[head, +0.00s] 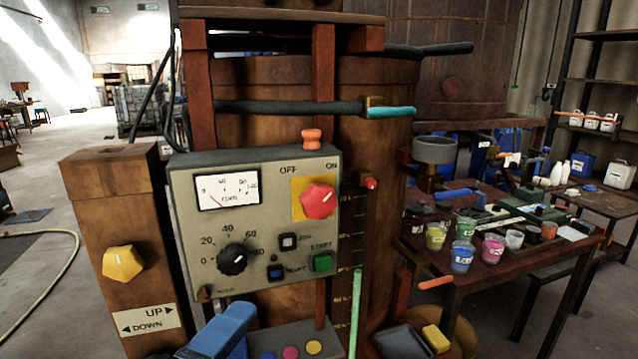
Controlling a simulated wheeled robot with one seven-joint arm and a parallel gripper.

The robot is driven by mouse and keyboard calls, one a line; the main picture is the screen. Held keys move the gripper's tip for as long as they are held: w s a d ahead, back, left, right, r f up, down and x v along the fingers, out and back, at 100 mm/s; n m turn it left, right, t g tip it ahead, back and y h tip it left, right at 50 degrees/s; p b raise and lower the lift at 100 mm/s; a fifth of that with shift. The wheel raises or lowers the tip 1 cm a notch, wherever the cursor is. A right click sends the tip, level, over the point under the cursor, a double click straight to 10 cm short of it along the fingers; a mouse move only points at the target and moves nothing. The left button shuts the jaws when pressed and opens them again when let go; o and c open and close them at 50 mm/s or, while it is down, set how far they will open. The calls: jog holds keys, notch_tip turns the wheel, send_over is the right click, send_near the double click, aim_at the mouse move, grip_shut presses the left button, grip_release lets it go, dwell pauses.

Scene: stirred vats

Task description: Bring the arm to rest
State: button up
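I cannot make out my gripper or arm in the head view. A blue, blocky part (221,332) rises at the bottom edge, in front of the vat's control box. I cannot tell what it belongs to. The grey control box (270,270) faces me, with an rpm meter (228,191), a red knob (318,200) by the OFF and ON marks, a black dial (232,260) and a green START button (322,262).
A brown post with a yellow knob (123,263) and an UP/DOWN label stands left of the box. A bar with a teal grip (390,112) juts right. A table (560,262) with several paint cups stands at right. Open floor (55,300) lies at left.

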jog(key=s+d+f+g+y, duration=0.1)
jog(key=s+d+f+y, duration=0.15)
jog(key=d+f, duration=0.45)
jog(key=s+d+f+g+y, duration=0.1)
jog(key=d+f+y, duration=0.25)
jog(key=f, duration=0.75)
jog(key=s+d+f+m+g+y, duration=0.1)
jog(key=s+d+f+m, duration=0.25)
jog(key=s+d, duration=0.45)
jog(key=s+d+r+m, duration=0.2)
jog(key=s+d+m, duration=0.1)
jog(key=s, duration=0.2)
jog(key=s+d+r+m+t+h, duration=0.1)
jog(key=s+d+r+m, duration=0.2)
jog(key=s, duration=0.3)
jog(key=s+d+r+m, duration=0.3)
jog(key=s+d+m, duration=0.2)
jog(key=s, duration=0.1)
jog(key=shift+r+t, duration=0.25)
jog(key=shift+t, duration=0.15)
